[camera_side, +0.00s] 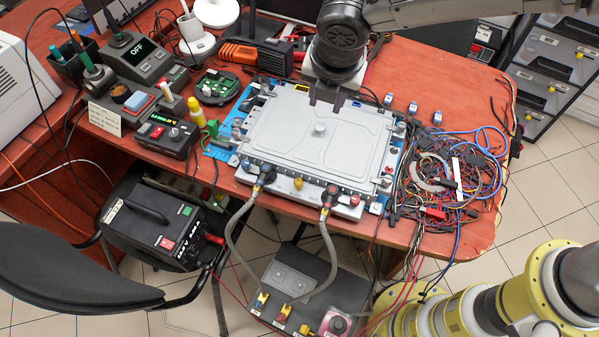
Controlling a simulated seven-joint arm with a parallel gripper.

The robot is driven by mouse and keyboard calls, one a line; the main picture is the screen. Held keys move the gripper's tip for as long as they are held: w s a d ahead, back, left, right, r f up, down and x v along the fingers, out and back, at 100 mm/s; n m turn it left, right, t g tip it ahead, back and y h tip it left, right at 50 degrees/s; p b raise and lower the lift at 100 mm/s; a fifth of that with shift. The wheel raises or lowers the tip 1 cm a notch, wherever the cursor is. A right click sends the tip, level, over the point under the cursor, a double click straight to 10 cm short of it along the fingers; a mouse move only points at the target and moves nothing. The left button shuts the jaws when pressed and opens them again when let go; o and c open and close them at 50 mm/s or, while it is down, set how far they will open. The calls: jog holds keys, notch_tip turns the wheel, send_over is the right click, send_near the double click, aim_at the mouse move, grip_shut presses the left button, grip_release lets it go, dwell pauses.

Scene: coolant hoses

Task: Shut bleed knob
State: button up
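A flat grey cooling unit (270,140) lies on a blue mat on the table, with a small round grey knob (320,129) standing up from the middle of its lid. My gripper (325,96) hangs over the back part of the lid, behind the round knob. Its two dark fingers are apart with nothing visible between them.
Tangled wires (455,175) crowd the right. A soldering station (135,55) and meter (165,132) stand left. A chair (65,255) is at lower left.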

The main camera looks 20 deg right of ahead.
aim_at(298, 182)
jog(key=s+a+f+n, duration=0.4)
jog(key=s+a+f, duration=0.2)
jog(key=s+a, duration=0.2)
jog(key=x, duration=1.3)
jog(key=shift+w+d+f, duration=0.15)
jog(key=shift+d, duration=0.3)
grip_shut()
